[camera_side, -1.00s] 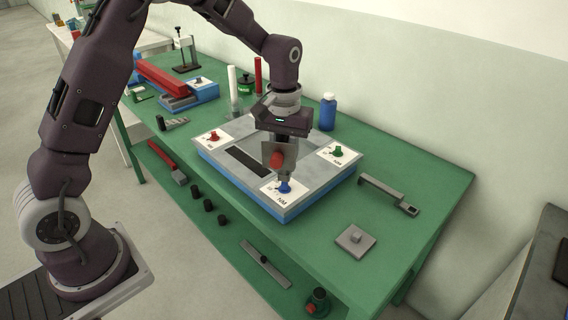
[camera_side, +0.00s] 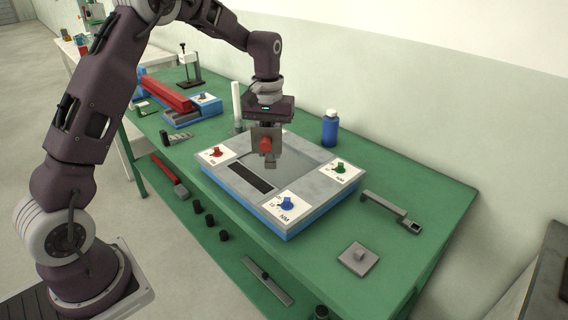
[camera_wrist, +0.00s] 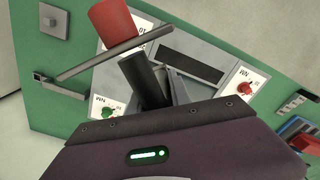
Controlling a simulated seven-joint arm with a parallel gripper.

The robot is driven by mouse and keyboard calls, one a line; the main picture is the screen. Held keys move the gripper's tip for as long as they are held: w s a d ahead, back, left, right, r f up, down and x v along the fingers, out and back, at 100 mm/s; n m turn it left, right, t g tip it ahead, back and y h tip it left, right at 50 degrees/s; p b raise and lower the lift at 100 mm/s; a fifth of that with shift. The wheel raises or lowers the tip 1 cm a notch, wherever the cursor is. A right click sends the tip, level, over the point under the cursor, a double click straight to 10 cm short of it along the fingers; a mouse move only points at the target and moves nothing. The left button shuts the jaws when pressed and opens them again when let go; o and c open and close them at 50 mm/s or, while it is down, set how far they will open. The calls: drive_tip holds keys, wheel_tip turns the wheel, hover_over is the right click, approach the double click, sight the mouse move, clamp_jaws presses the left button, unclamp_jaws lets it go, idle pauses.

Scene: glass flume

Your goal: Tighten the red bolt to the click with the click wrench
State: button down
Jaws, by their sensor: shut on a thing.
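The click wrench, with its red handle (camera_side: 265,145) towards the side camera, is in my gripper (camera_side: 267,131). The wrist view shows its red grip (camera_wrist: 112,24) and grey bar (camera_wrist: 112,57) close up; a dark cylinder there hides part of the jaws. The tool hangs above the grey-and-blue fixture (camera_side: 318,192), apart from the bolts. The red bolt (camera_side: 216,152) stands on a white tile at the fixture's left corner, left of and below my gripper; the wrist view shows it at right (camera_wrist: 244,87). The blue bolt (camera_side: 287,203) and green bolt (camera_side: 340,167) stand on other tiles.
A blue bottle (camera_side: 330,129) and a white cylinder (camera_side: 237,104) stand behind the fixture. A grey bar tool (camera_side: 390,209) and a square plate with a stud (camera_side: 358,257) lie to its right. A red block (camera_side: 166,91) lies further left. The bench between has free room.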

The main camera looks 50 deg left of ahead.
drive_tip(key=s+a+r+n, duration=0.15)
drive_tip(key=a+n, duration=0.25)
drive_tip(key=a, duration=1.8)
drive_tip(key=shift+s+a+f, duration=0.1)
drive_tip(key=shift+s+f, duration=0.15)
drive_tip(key=shift+f, duration=0.9)
drive_tip(key=shift+s+a+f, duration=0.1)
drive_tip(key=shift+s+f, duration=0.1)
drive_tip(key=shift+f, duration=0.9)
drive_tip(key=shift+d+f, duration=0.1)
drive_tip(key=shift+f, duration=1.15)
drive_tip(key=shift+m, duration=1.2)
drive_tip(key=m, duration=0.4)
drive_tip(key=shift+s, duration=0.1)
drive_tip(key=shift+n, duration=0.4)
